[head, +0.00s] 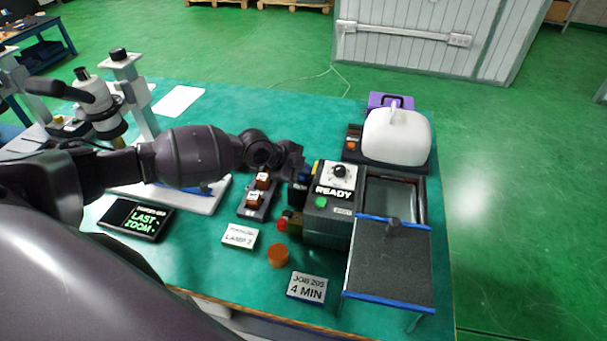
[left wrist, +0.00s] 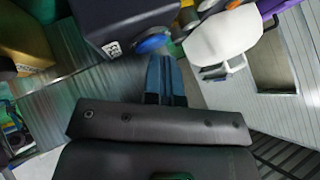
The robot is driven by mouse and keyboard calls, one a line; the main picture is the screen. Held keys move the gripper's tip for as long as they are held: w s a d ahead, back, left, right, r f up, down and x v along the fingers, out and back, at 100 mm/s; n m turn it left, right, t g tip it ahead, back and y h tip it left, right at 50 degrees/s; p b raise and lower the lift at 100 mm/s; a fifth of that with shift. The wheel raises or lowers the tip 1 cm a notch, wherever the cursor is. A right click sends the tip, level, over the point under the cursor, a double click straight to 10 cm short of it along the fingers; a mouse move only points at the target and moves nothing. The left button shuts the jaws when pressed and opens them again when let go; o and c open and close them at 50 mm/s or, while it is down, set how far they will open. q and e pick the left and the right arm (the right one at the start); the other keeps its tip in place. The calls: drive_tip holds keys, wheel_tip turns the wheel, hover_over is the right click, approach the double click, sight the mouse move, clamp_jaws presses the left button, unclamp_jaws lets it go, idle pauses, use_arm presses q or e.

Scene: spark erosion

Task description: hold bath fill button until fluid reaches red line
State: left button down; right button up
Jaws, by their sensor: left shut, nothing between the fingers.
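My right gripper is not in view.
A dark mesh platform (head: 388,262) with blue edges stands before the bath. A white domed device (head: 398,138) is behind. A two-switch box (head: 257,207), an orange cylinder (head: 277,256), a LAMP card (head: 240,236) and a 4 MIN card (head: 307,287) lie nearby. A microscope (head: 95,95) stands left.

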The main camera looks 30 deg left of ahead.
sight(303, 178)
use_arm(q)
drive_tip(key=shift+r+p, duration=0.45)
drive_tip(key=shift+r, duration=0.45)
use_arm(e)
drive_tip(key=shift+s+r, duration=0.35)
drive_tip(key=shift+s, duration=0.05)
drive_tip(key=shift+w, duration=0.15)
use_arm(q)
drive_tip(key=shift+r, duration=0.15)
wheel_tip(303, 178, up, 2)
drive_tip(key=shift+p, duration=0.7)
wheel_tip(303, 178, up, 2)
drive_tip(key=shift+p, duration=0.65)
drive_tip(key=shift+r, duration=0.4)
drive_tip(key=shift+f, duration=0.1)
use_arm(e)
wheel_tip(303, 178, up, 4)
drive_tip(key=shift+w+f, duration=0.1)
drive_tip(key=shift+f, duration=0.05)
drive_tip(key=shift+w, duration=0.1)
